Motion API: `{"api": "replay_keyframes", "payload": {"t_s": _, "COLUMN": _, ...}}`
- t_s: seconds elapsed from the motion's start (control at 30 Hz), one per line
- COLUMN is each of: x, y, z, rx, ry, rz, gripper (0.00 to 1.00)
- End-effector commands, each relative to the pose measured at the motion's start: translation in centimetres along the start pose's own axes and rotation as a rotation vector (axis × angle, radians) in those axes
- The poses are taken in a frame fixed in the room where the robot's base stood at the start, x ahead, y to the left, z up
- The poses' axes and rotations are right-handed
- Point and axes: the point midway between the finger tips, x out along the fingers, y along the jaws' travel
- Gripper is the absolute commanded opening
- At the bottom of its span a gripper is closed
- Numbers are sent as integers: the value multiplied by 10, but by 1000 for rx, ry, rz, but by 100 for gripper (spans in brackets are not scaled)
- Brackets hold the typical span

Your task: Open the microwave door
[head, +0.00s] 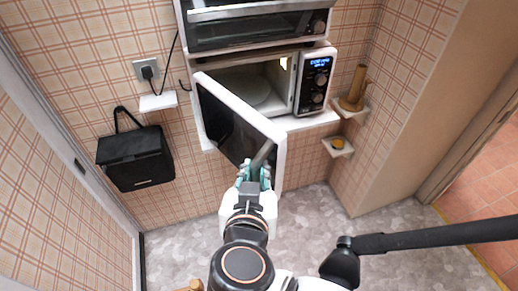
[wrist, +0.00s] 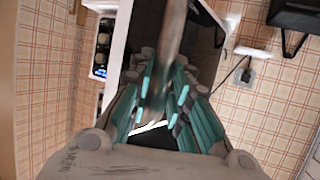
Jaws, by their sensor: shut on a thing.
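The white microwave (head: 270,88) stands on a wall shelf, with its lit display and dials at the right. Its door (head: 240,125) is swung partly open towards me, with a dark window and white frame. The bare cavity with a round plate (head: 247,90) shows behind it. My gripper (head: 257,172) is at the free edge of the door, shut on the door handle (head: 263,155). In the wrist view the handle (wrist: 172,40) runs between the teal-padded fingers. The fingers hide part of the handle.
An oven (head: 255,30) sits above the microwave. A black bag-like box (head: 135,158) hangs on the wall at left, near an outlet (head: 147,70) with a cord. Small corner shelves (head: 338,147) with a brown object (head: 355,88) are at right. The grey floor (head: 310,215) below is open.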

Motion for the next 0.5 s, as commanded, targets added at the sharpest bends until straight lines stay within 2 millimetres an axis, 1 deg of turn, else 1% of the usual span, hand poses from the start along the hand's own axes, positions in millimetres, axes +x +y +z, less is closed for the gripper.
{"api": "replay_keyframes", "payload": {"t_s": 0.03, "x": 0, "y": 0, "z": 1, "rx": 1, "ry": -2, "rz": -1, "gripper": 0}}
{"api": "replay_keyframes", "payload": {"t_s": 0.07, "x": 0, "y": 0, "z": 1, "rx": 1, "ry": -2, "rz": -1, "gripper": 24}}
{"api": "replay_keyframes", "payload": {"t_s": 0.1, "x": 0, "y": 0, "z": 1, "rx": 1, "ry": -2, "rz": 0, "gripper": 32}}
{"api": "replay_keyframes", "payload": {"t_s": 0.5, "x": -2, "y": 0, "z": 0, "rx": 0, "ry": -1, "rz": -1, "gripper": 32}}
